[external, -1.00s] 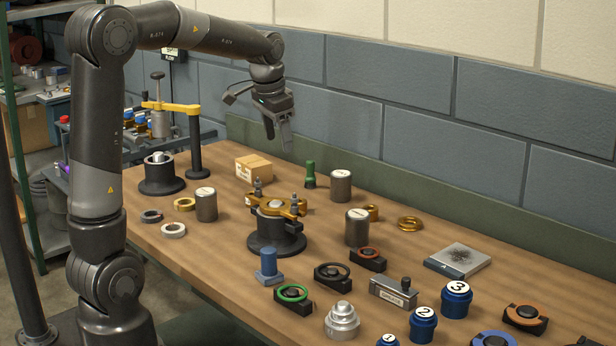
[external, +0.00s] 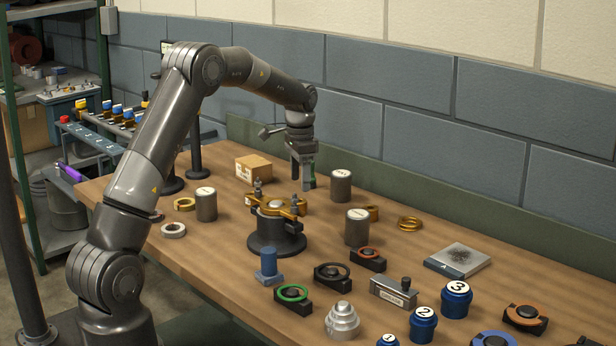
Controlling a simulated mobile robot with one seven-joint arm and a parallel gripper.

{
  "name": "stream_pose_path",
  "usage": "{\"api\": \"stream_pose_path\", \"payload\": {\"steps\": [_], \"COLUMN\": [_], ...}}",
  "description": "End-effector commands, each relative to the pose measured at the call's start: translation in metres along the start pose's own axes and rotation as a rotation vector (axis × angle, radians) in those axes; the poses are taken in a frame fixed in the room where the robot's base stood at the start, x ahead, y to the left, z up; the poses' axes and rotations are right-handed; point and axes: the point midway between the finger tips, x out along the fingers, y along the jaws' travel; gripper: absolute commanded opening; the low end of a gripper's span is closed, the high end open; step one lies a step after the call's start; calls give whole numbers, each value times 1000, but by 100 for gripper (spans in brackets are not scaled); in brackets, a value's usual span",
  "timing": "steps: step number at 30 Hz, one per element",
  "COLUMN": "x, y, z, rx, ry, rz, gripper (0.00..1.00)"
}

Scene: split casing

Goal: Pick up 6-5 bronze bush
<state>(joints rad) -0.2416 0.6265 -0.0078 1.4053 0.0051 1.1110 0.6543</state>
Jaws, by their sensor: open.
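Several bronze or brass-coloured rings are on the table, and I cannot read which one is marked 6-5. One ring (external: 184,204) lies at the left, beside a grey cylinder. A second, taller one (external: 372,213) is partly hidden behind a grey cylinder at centre right. A third, wider ring (external: 410,224) lies flat further right. My gripper (external: 303,187) is open and points down above the back of the table. It is beyond the yellow-clamped fixture (external: 277,232) and appears empty. A green-topped part is partly hidden behind its fingers.
Grey cylinders (external: 357,228) (external: 340,186) stand right of my gripper. A cardboard box (external: 253,168) is to its left. Ring holders, a blue post (external: 268,266) and numbered blue caps (external: 456,300) crowd the front. Bare wood lies around the wide ring.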

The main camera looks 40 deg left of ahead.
Motion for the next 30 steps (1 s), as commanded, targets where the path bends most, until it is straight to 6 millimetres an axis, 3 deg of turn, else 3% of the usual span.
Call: {"api": "stream_pose_path", "payload": {"steps": [3, 11, 20, 27, 30], "x": [17, 34, 74, 77, 77], "y": [0, -2, -7, -7, -7], "z": [0, 0, 1, 0, 0], "rx": [0, 0, 0, 0, 0], "ry": [-1, -1, 0, 1, 1], "rz": [1, 1, 0, -1, -1], "gripper": [63, 63, 63, 63, 55]}}
